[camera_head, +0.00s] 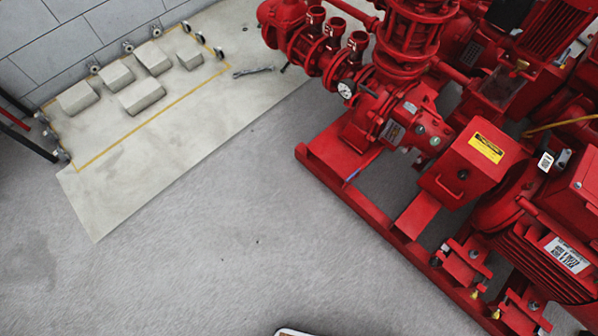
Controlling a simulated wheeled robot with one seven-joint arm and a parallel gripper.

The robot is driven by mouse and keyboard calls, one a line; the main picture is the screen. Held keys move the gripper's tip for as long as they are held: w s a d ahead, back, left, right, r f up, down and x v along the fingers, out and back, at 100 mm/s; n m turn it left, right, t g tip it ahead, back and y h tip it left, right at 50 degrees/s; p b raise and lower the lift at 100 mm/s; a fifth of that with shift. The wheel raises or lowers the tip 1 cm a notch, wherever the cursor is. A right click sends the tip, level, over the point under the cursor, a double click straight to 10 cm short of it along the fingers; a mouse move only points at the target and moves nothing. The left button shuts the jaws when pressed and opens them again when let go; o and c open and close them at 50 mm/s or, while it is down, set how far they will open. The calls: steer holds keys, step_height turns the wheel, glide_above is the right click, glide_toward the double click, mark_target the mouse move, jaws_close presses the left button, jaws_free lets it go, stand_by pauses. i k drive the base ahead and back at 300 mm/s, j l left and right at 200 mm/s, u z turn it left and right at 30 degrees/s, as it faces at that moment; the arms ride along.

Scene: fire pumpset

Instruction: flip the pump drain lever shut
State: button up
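The red fire pumpset (400,130) fills the right side of the head view on a red base frame (365,208). I cannot pick out the pump drain lever with certainty. Small brass-coloured fittings (475,293) show low on the pumpset near the lower right, too small to tell whether one is a lever or how it is turned. A yellow bar or pipe (560,124) runs near the right edge. My gripper is not in view.
Open grey floor (220,240) lies left of and in front of the base frame. A pale slab (190,120) with several concrete blocks (142,96) and a yellow line is at upper left, by a grey block wall (80,35). A pressure gauge (346,89) projects from the pump.

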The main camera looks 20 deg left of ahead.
mark_target(358, 170)
steer(key=u, duration=0.3)
steer(key=i+j, duration=0.35)
steer(key=j, duration=0.15)
steer(key=i+j+z, duration=0.15)
steer(key=i+j, duration=0.6)
steer(key=j, duration=0.25)
